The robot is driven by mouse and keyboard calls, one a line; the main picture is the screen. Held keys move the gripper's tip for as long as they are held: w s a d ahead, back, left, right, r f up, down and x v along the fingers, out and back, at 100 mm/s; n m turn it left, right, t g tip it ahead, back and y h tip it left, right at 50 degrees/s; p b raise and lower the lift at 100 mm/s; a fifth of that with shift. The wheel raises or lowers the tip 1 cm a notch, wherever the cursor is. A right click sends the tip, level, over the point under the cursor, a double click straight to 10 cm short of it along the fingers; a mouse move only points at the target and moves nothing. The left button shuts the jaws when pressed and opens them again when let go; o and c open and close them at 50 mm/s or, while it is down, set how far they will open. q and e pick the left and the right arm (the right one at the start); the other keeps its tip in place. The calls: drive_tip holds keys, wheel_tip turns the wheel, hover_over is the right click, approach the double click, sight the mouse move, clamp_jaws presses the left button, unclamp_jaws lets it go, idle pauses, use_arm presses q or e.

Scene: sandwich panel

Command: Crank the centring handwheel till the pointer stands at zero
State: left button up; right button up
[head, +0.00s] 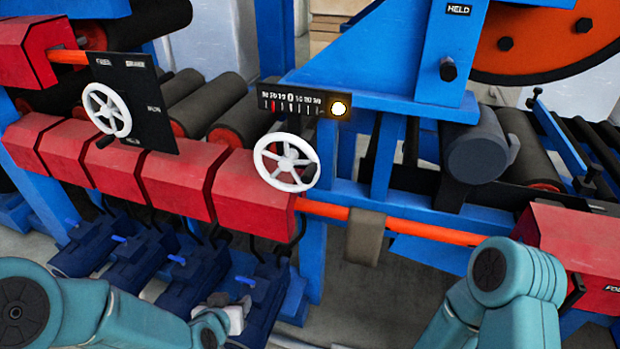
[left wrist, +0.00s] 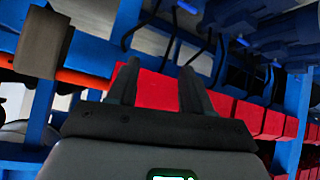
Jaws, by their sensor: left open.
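A white spoked handwheel (head: 287,162) stands in front of the red housings, just below a black scale (head: 290,104) with a zero in its middle. A red pointer mark (head: 273,104) on the scale stands left of the zero. A lamp (head: 339,108) at the scale's right end glows pale yellow. My left gripper (head: 242,304) is low in the head view, below and left of this handwheel and apart from it. In the left wrist view its two dark fingers (left wrist: 158,78) are spread with nothing between them. My right arm shows at lower right; its gripper is out of view.
A second white handwheel (head: 107,110) sits on a black panel (head: 140,95) at left. Red housings (head: 175,170) line the front, with blue pedal-like units (head: 195,280) below. An orange bar (head: 425,231) with a brown cloth-like strip (head: 366,237) runs right. Blue framing surrounds them.

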use_arm(q)
drive_tip(key=w+d+r+t+b, duration=0.2)
drive_tip(key=w+d+r+t, duration=0.1)
drive_tip(key=r, duration=0.5)
drive_tip(key=m+t+h+b, duration=0.2)
drive_tip(key=t+h+b, duration=0.2)
drive_tip(key=h, duration=0.1)
approach(312, 168)
drive_tip(key=shift+m, duration=0.3)
drive_tip(key=x, duration=0.3)
drive_tip(key=p+x, duration=0.1)
drive_tip(key=x, duration=0.3)
drive_tip(key=f+p+x, duration=0.1)
drive_tip(key=x, duration=0.3)
drive_tip(key=shift+w+a+f, duration=0.1)
drive_tip(key=shift+w, duration=0.15)
use_arm(e)
wheel_tip(312, 168, down, 5)
drive_tip(key=shift+f, duration=0.1)
use_arm(q)
clamp_jaws()
